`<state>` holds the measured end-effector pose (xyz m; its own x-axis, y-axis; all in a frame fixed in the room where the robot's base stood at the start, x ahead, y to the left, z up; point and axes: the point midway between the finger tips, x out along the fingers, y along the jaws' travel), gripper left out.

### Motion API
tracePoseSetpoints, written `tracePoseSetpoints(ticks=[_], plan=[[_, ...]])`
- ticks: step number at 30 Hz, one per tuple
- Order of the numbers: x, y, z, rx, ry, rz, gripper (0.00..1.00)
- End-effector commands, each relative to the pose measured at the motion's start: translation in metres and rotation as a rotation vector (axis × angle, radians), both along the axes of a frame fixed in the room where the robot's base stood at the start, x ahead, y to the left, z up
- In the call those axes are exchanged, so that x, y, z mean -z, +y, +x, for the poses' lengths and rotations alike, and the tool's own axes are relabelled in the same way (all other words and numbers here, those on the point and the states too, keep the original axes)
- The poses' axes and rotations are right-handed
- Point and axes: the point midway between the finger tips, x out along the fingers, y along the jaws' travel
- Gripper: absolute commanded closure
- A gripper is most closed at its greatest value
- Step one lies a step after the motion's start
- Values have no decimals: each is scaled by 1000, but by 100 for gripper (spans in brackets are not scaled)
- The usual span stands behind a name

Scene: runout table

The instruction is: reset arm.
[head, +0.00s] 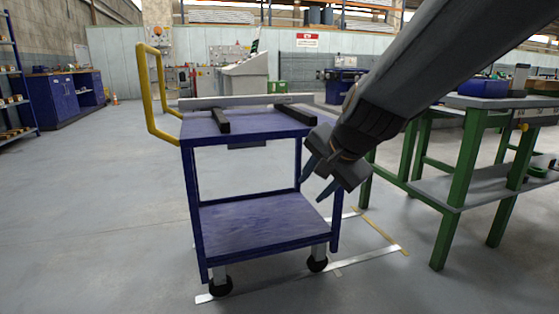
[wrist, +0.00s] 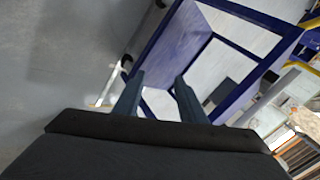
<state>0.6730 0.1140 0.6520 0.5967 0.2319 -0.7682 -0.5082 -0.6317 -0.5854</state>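My gripper (head: 317,177) hangs in front of the right side of the blue cart in the head view, with its fingers pointing down and left. In the wrist view, the two fingers of my gripper (wrist: 160,84) stand apart with nothing between them. The blue cart's frame shows beyond the fingertips there. My arm reaches in from the upper right of the head view.
The blue cart (head: 262,216) has a yellow handle (head: 158,95) and carries a long pale bar (head: 246,100) and two dark blocks (head: 219,121). A green-legged workbench (head: 452,210) stands at right. The floor at left is clear.

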Motion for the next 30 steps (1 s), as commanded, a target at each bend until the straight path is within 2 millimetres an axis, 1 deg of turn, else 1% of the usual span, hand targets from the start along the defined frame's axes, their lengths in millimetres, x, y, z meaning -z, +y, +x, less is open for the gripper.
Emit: tracePoseSetpoints(ticks=[1,2,3,5,6,9,12,18,26,30], plan=[[4,26,-26,-117,28,-41,63],[9,39,-42,-191,47,-70,63],[14,55,-65,-288,70,-108,63],[22,74,-99,-434,103,-165,63],[27,84,-121,-527,123,-201,63],[37,98,-166,-718,160,-276,63],[43,104,-201,-862,188,-334,63],[52,105,-253,-1089,228,-423,63],[59,96,-307,-1332,269,-521,63],[47,90,-303,-1308,278,-521,63]])
